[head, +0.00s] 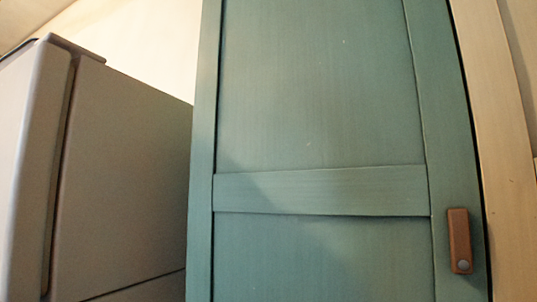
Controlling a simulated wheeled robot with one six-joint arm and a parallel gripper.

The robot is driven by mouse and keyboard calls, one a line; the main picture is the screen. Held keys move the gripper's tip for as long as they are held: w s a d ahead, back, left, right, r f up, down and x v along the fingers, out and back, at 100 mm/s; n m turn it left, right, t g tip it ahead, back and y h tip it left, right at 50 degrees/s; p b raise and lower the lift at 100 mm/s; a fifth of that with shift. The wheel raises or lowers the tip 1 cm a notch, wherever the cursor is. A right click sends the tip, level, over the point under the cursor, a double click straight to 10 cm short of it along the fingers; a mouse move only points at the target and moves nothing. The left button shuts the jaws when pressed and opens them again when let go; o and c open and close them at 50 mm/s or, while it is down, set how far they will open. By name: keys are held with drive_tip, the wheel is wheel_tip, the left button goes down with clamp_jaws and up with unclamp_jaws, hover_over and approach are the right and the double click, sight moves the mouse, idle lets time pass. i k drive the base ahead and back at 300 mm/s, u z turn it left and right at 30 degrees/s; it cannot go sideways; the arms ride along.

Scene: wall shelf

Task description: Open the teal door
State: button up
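The teal door (320,90) fills the middle of the head view. It is a tall panelled door with a raised crossbar (320,190) and upright side strips. It looks shut, with a thin dark gap along its right edge. A brown handle (459,235) with a round grey stud near its lower end sits on the right strip, low in the picture. The lower part of the door is cut off by the frame. My gripper is not in view.
A grey cabinet or appliance (125,170) stands left of the door, close to its left edge. A pale wooden post (500,140) runs along the door's right side. A light wall (150,40) shows behind at the upper left.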

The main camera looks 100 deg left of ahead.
sight(332, 147)
drive_tip(key=u, duration=4.1)
drive_tip(key=k, duration=0.85)
drive_tip(key=z, duration=0.95)
drive_tip(key=i, duration=0.5)
